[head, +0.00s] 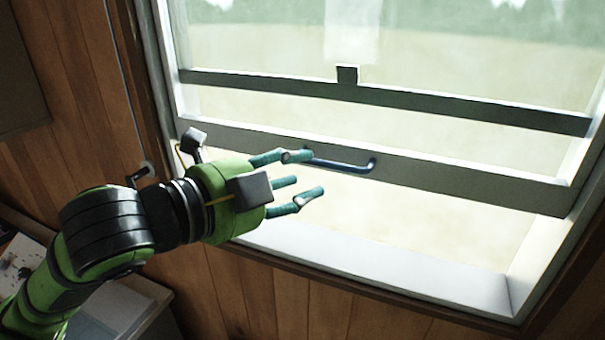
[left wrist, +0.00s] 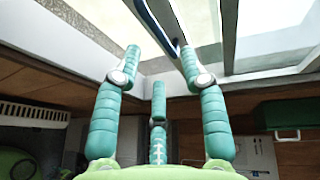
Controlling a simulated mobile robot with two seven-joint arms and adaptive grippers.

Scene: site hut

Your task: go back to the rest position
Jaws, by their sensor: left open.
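My left gripper (head: 303,178) is green with teal fingers and reaches in from the left in the head view. Its fingers are spread and nothing is between them; it also shows in the left wrist view (left wrist: 160,62). A blue handle (head: 340,165) is fixed to the lower rail of the window sash (head: 450,175). In the head view the upper finger overlaps the handle's left end; I cannot tell whether they touch. In the left wrist view the handle (left wrist: 152,22) passes above the fingertips. My right gripper is not in view.
The sash stands raised, with an open gap above the white sill (head: 400,272). Wood-panelled wall (head: 290,305) surrounds the window. A surface with papers (head: 20,258) lies at the lower left. A green case (left wrist: 290,113) shows at the right of the left wrist view.

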